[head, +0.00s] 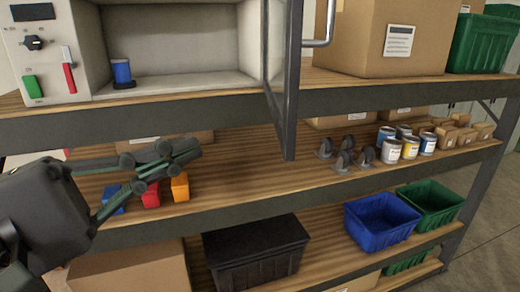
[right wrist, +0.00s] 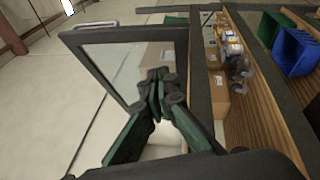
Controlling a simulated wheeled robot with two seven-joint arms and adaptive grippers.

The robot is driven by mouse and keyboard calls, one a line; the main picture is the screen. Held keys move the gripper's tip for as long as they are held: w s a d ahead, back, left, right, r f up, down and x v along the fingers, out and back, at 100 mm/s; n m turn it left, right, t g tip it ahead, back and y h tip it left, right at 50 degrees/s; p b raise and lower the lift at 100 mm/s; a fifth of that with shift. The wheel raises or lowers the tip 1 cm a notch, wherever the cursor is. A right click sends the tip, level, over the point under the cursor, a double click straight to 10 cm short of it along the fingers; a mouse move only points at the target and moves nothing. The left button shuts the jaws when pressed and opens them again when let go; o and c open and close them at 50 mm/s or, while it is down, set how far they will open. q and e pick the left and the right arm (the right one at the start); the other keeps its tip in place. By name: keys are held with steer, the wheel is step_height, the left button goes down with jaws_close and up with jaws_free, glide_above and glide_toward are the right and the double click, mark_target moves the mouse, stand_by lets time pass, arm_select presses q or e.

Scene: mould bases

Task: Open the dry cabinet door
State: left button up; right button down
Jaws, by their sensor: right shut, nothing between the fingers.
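The door (right wrist: 130,35) and handle (right wrist: 88,27) also show in the right wrist view. My right gripper (head: 188,150) is shut and empty, left of the door and in front of the shelves; its fingertips (right wrist: 160,85) overlap the glass in the wrist view. Contact is not visible. My left gripper is out of view.
The cabinet's panel (head: 45,60) has a knob, a green switch and a red lever. A carton (head: 375,38) and green bin (head: 482,42) stand right of the door. Coloured blocks (head: 150,194), cans (head: 390,150) and casters (head: 345,155) sit on the middle shelf, with bins below.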

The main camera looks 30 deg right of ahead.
steer(key=s+a+t+y, duration=0.2)
steer(key=s+a+t, duration=0.1)
steer(key=p, duration=0.3)
glide_toward(282, 139)
steer(key=w+d, duration=0.1)
steer(key=w, duration=0.2)
steer(key=shift+t+y, duration=0.3)
steer(key=shift+t, duration=0.2)
steer(key=d, duration=0.1)
steer(key=s+d, duration=0.1)
steer(key=d, duration=0.1)
steer(key=shift+s+d+r, duration=0.35)
steer(key=shift+s+d, duration=0.2)
steer(key=shift+d, duration=0.2)
